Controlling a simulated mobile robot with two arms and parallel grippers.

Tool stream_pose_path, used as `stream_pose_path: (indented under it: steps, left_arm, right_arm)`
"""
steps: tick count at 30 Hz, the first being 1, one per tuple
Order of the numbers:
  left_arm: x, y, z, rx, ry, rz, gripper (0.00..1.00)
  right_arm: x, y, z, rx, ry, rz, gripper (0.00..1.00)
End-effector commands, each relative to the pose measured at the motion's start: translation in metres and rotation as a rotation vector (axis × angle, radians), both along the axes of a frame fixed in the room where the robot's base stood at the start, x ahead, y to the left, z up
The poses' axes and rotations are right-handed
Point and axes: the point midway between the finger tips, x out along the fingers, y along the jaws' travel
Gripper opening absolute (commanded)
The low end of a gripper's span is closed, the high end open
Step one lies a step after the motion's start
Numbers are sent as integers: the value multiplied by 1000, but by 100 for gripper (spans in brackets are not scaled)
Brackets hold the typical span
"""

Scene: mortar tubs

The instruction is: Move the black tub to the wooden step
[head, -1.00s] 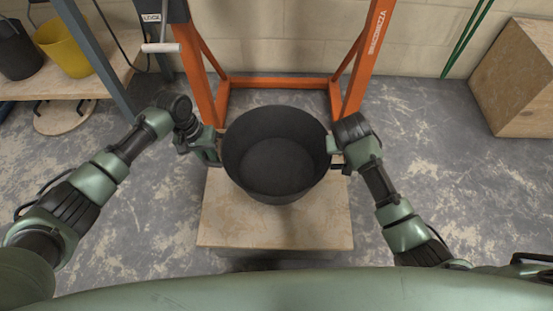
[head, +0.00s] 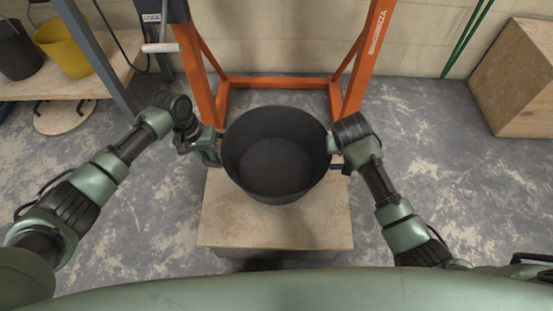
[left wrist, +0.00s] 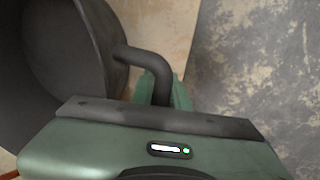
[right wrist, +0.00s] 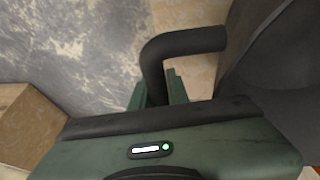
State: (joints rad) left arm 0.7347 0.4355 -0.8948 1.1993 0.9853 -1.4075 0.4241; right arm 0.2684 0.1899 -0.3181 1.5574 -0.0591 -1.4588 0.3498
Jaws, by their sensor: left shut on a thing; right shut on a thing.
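The black tub (head: 275,160) is over the wooden step (head: 275,228) in the middle of the head view. It is upright and looks empty. I cannot tell whether its base touches the step. My left gripper (head: 212,156) is shut on the tub's left handle, which shows in the left wrist view (left wrist: 150,68). My right gripper (head: 335,155) is shut on the right handle, which shows in the right wrist view (right wrist: 170,50). The far part of the step's top is hidden behind the tub.
An orange steel frame (head: 280,82) stands just behind the tub. A bench (head: 75,85) at the upper left bears a yellow tub (head: 66,50) and another dark tub (head: 18,52). A wooden box (head: 515,80) stands at the right.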

Motion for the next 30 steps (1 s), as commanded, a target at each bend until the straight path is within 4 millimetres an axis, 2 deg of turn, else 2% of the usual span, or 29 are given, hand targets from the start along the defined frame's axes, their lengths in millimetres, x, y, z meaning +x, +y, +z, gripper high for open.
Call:
stream_pose_path:
  steps: [10, 23, 30]
  left_arm:
    - [1, 1, 8, 2, -2, 2, 0]
    - [1, 2, 49, 2, -1, 2, 0]
    - [1, 2, 51, 2, -1, 2, 0]
  right_arm:
    - [1, -1, 9, -2, -3, -1, 0]
    - [1, -1, 50, -3, -2, -2, 0]
    - [1, -2, 51, -3, -1, -2, 0]
